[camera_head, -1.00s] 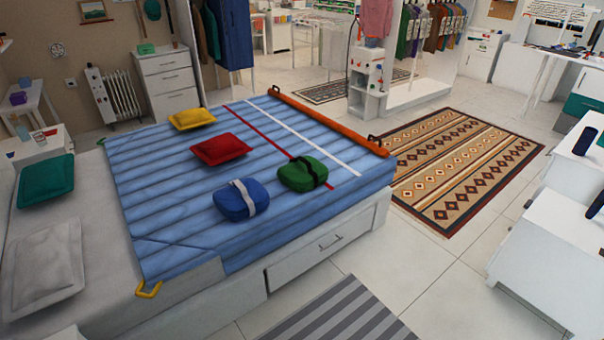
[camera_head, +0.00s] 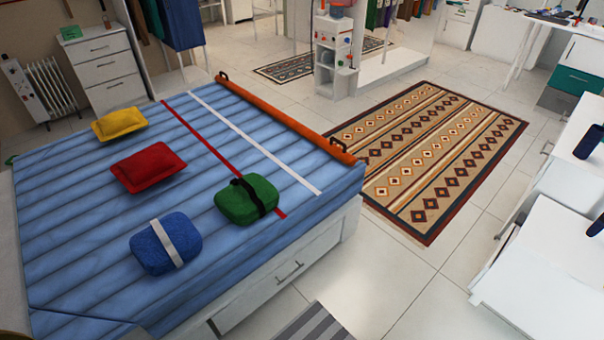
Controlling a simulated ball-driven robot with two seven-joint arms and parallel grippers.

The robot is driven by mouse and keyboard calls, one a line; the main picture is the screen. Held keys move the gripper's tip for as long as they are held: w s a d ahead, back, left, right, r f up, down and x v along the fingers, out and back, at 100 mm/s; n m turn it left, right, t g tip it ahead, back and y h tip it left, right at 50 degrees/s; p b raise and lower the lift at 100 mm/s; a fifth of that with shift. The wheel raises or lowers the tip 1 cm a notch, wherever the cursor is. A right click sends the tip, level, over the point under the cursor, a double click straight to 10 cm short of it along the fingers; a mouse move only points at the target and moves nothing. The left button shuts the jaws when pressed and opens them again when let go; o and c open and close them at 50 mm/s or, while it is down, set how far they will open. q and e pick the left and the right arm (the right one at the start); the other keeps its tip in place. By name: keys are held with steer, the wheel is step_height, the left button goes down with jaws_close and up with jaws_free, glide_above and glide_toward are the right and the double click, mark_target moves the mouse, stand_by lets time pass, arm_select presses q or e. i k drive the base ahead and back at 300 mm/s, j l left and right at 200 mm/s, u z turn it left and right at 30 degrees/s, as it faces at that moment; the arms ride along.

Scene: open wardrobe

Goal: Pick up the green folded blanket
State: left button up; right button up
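The green folded blanket (camera_head: 233,203) lies on the blue quilt of the bed, near the bed's right front edge. A black strap runs around its middle. It overlaps the red stripe on the quilt. A blue folded bundle (camera_head: 152,247) with a pale strap lies to its left and nearer to me, apart from it. Neither of my grippers shows in the head view.
The bed (camera_head: 80,205) also bears a red pillow (camera_head: 148,167) and a yellow pillow (camera_head: 119,123). An orange roll (camera_head: 290,120) lies along its far right edge. A patterned rug (camera_head: 435,150) and clear tiled floor (camera_head: 365,275) lie right of the bed. White cabinets (camera_head: 545,255) stand far right.

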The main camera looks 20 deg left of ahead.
mark_target(247, 199)
steer(key=i+z, duration=0.35)
steer(key=i, duration=0.7)
steer(key=i+u, duration=0.35)
steer(key=i+l+u, duration=0.1)
steer(key=u, duration=0.25)
steer(key=i+l+u, duration=0.2)
steer(key=u, duration=0.15)
